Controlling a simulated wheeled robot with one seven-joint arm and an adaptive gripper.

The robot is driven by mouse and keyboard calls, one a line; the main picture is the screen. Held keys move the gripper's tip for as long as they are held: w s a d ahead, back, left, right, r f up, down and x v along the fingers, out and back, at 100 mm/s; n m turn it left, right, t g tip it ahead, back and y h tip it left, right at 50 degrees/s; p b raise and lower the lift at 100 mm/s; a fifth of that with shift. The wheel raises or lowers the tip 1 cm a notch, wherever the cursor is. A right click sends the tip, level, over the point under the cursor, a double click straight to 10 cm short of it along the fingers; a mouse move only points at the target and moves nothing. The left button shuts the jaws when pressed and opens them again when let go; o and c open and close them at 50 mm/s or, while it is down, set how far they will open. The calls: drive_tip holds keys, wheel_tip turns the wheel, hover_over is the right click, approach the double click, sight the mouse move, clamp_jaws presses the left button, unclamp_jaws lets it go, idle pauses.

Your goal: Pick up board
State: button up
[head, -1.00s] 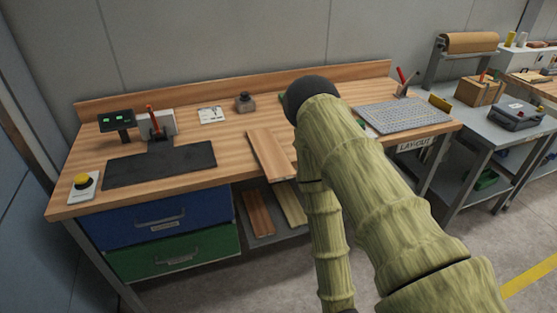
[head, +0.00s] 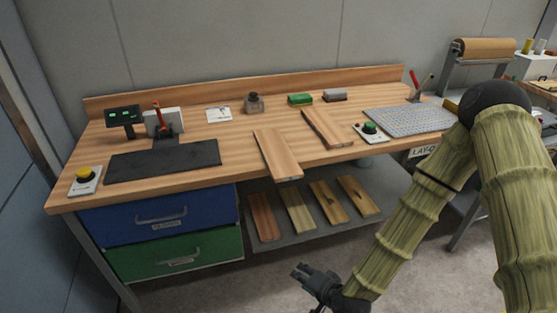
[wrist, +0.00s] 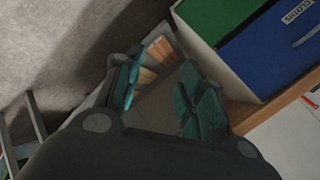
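Several wooden boards are in the head view. One long board (head: 277,153) lies on the bench top and overhangs its front edge. Another board (head: 326,128) lies on the bench to its right. More boards lie on the lower shelf: a reddish one (head: 264,217), a pale one (head: 297,211) and two with dark marks (head: 328,201), (head: 358,195). My gripper (head: 302,271) is in front of and below the shelf, apart from all boards. In the wrist view its teal fingers (wrist: 163,92) are spread and empty, with board ends (wrist: 155,60) visible beyond them.
Blue (head: 160,214) and green drawers (head: 180,256) stand left of the shelf. Floor before the shelf is clear.

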drive_tip(key=w+a+r+m+t+b, duration=0.25)
drive_tip(key=w+r+t, duration=0.25)
drive_tip(key=w+r, duration=0.5)
drive_tip(key=m+t, duration=0.3)
drive_tip(key=m, duration=0.2)
approach(289, 167)
drive_tip(key=w, duration=0.2)
drive_tip(key=w+a, duration=0.1)
drive_tip(key=shift+w+f+n+y+p, duration=0.25)
drive_tip(key=shift+w+f+y+p, duration=0.05)
drive_tip(key=shift+f+y+p, duration=0.1)
drive_tip(key=shift+p+x, duration=0.8)
drive_tip(key=shift+x, duration=2.3)
drive_tip(key=shift+d+f, duration=0.15)
drive_tip(key=shift+f, duration=0.05)
clamp_jaws()
